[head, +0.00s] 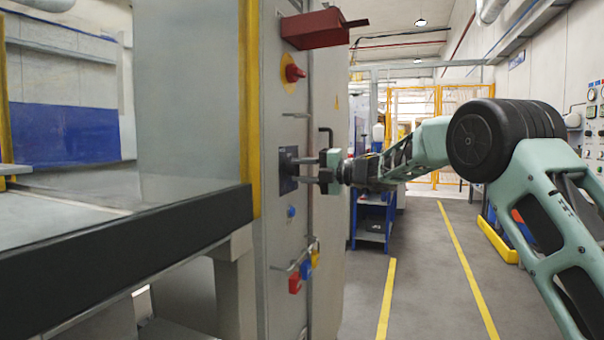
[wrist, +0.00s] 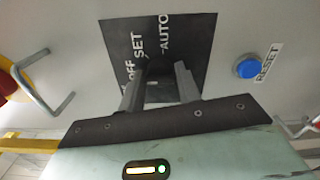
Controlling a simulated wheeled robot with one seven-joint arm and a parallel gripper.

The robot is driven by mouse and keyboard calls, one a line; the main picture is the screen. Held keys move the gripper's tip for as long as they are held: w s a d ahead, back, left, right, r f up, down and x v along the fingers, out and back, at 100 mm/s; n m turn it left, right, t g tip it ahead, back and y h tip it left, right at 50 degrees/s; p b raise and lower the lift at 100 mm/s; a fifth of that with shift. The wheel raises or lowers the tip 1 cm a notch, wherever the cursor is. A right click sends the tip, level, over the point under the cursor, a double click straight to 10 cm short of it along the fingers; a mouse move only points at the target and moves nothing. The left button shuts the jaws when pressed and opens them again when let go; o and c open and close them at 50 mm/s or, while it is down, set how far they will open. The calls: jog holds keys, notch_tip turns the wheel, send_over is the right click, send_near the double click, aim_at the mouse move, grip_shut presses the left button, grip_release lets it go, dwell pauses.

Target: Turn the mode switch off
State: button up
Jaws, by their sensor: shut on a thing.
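The mode switch's dark plate (head: 287,168) is on the grey cabinet front in the head view. In the wrist view the plate (wrist: 195,45) carries the labels OFF, SET and AUTO. My gripper (head: 297,170) reaches the plate from the right; its fingers (wrist: 160,88) are shut on the switch's knob at the plate's middle. The knob is mostly hidden between the fingers, and I cannot tell which label it points to.
A blue RESET button (wrist: 247,66) sits beside the plate. A red knob (head: 292,73) and a red box (head: 312,28) are above. Padlocks (head: 305,268) hang below. A metal handle (wrist: 45,85) juts out nearby. The aisle (head: 420,270) is clear.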

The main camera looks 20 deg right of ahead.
jog(key=o, duration=0.9)
jog(key=v, duration=1.7)
jog(key=shift+d+p, duration=0.15)
jog(key=shift+p, duration=0.25)
jog(key=shift+s, duration=0.1)
